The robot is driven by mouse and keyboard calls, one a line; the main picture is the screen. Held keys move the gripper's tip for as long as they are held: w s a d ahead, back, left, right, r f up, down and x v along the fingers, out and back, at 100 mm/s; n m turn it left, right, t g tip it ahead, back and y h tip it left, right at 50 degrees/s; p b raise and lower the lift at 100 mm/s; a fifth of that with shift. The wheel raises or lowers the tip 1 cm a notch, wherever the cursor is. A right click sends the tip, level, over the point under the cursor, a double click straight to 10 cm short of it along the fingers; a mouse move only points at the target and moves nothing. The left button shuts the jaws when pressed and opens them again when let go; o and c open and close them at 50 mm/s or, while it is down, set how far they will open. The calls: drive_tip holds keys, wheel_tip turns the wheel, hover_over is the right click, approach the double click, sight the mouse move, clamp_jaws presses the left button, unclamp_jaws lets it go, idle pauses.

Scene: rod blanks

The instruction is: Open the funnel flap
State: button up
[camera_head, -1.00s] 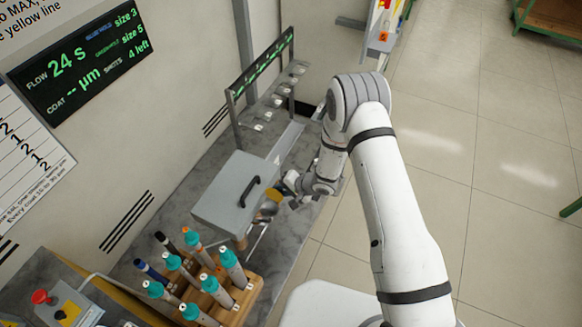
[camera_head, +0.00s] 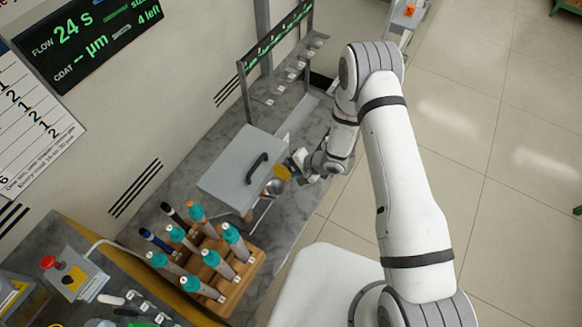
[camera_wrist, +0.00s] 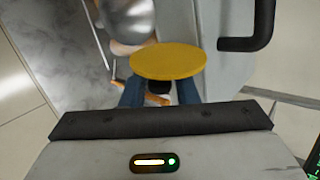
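A round yellow disc (camera_wrist: 168,62) shows in the wrist view, directly in front of my gripper (camera_wrist: 160,92). In the head view the disc (camera_head: 282,172) is at the tip of my gripper (camera_head: 291,164). My two blue fingers stand apart under the disc, which covers their tips. A short dark part shows between them; whether they press on it I cannot tell. A shiny metal bowl-like piece, probably the funnel (camera_wrist: 127,18), is just beyond the disc. It also shows in the head view (camera_head: 274,187). I cannot make out whether the flap is open.
A grey box (camera_head: 225,175) with a black handle (camera_head: 257,167) stands left of my gripper. The handle is close by in the wrist view (camera_wrist: 262,25). A wooden rack (camera_head: 228,292) holds several teal-capped tools. A metal rack (camera_head: 246,95) stands behind.

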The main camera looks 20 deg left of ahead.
drive_tip(key=shift+w+d+r, duration=0.15)
drive_tip(key=shift+d+r, duration=0.2)
drive_tip(key=shift+d, duration=0.05)
drive_tip(key=b+v, duration=0.1)
drive_tip(key=v, duration=0.6)
idle(0.3)
